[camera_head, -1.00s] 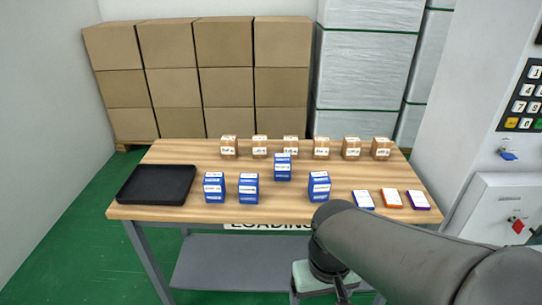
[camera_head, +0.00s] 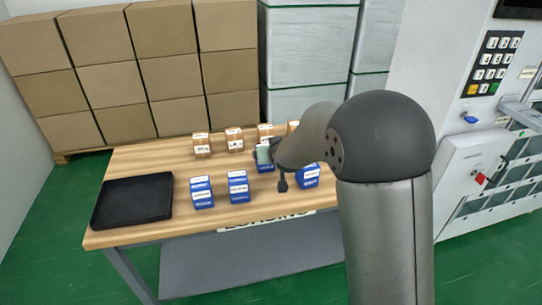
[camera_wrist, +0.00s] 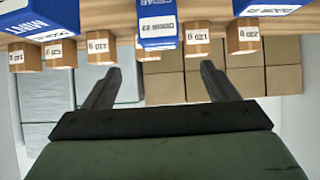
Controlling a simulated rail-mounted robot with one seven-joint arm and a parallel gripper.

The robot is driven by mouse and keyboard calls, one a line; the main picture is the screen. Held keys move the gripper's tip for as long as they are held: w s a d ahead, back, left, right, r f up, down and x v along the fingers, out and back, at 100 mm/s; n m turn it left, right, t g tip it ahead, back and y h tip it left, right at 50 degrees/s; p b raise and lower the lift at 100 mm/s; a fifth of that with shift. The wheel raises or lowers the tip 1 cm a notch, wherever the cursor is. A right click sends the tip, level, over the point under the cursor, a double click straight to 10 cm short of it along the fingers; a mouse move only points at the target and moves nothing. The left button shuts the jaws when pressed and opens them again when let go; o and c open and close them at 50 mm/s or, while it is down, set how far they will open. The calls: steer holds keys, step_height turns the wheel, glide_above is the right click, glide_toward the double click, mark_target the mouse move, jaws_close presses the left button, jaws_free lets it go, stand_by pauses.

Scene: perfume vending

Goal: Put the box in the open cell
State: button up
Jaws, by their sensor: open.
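Several blue-and-white boxes stand on the wooden table; one blue box (camera_wrist: 158,25) is ahead of my gripper (camera_wrist: 162,80), roughly centred between its fingers in the upside-down wrist view. My gripper is open and empty, and the box is beyond the fingertips. In the head view this blue box (camera_head: 265,168) is partly hidden by my wrist. Other blue boxes stand to its left (camera_head: 238,187) and right (camera_head: 308,176).
A row of brown boxes (camera_head: 201,145) stands along the table's back. A black tray (camera_head: 133,200) lies at the left end. A keypad (camera_head: 494,64) is on the machine. Stacked cartons (camera_head: 110,85) are behind the table. My arm hides the table's right part.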

steer(key=p+x, duration=0.1)
steer(key=x, duration=0.8)
steer(key=shift+s, duration=0.1)
steer(key=shift+p+x, duration=1.1)
steer(key=shift+x, duration=1.65)
steer(key=shift+s+f, duration=0.2)
steer(key=c, duration=1.1)
steer(key=shift+c, duration=0.5)
steer(key=shift+r, duration=0.15)
